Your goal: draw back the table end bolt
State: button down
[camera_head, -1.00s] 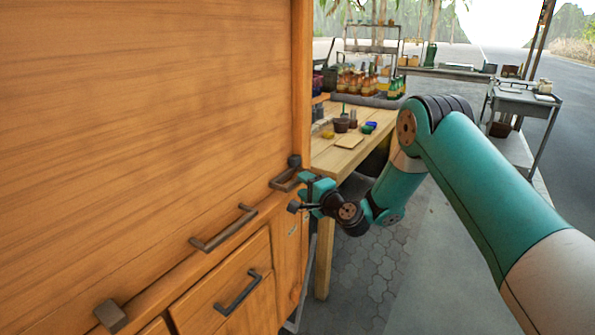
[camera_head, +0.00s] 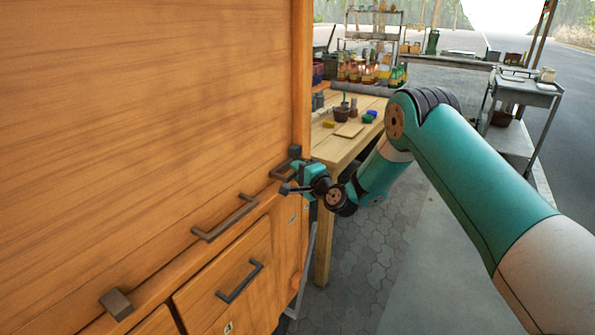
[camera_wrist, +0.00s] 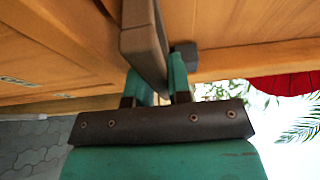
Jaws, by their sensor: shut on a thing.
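The table end bolt (camera_head: 279,171) shows as a dark metal handle at the right end of the wooden front, close to the work table. My gripper (camera_head: 296,174) meets it from the right. In the wrist view the bolt (camera_wrist: 143,45) is a brown-grey bar running down between the teal fingers of my gripper (camera_wrist: 157,82), which are shut on it. The fingers and the wrist partly hide its lower end. A dark block (camera_head: 294,150) sits just beyond the handle. It also shows behind the bar in the wrist view (camera_wrist: 185,53).
A similar dark handle (camera_head: 226,218) and a drawer handle (camera_head: 240,282) lie nearer on the wooden front, with another dark block (camera_head: 116,304). A wooden table (camera_head: 345,147) with small pots stands behind. Paved floor (camera_head: 365,250) lies open beneath my arm.

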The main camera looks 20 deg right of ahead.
jog(key=s+a, duration=0.3)
jog(key=shift+s+a, duration=0.1)
jog(key=shift+a, duration=0.1)
jog(key=shift+s+a+f, duration=0.1)
jog(key=shift+s+a, duration=0.05)
jog(key=shift+a, duration=0.1)
jog(key=c, duration=1.1)
grip_release()
jog(key=shift+a, duration=0.1)
jog(key=shift+o, duration=0.2)
jog(key=shift+s, duration=0.1)
jog(key=shift+s+d, duration=0.2)
jog(key=shift+s, duration=0.05)
jog(key=b, duration=1.7)
send_near(289, 180)
jog(key=v, duration=0.7)
jog(key=shift+w, duration=0.15)
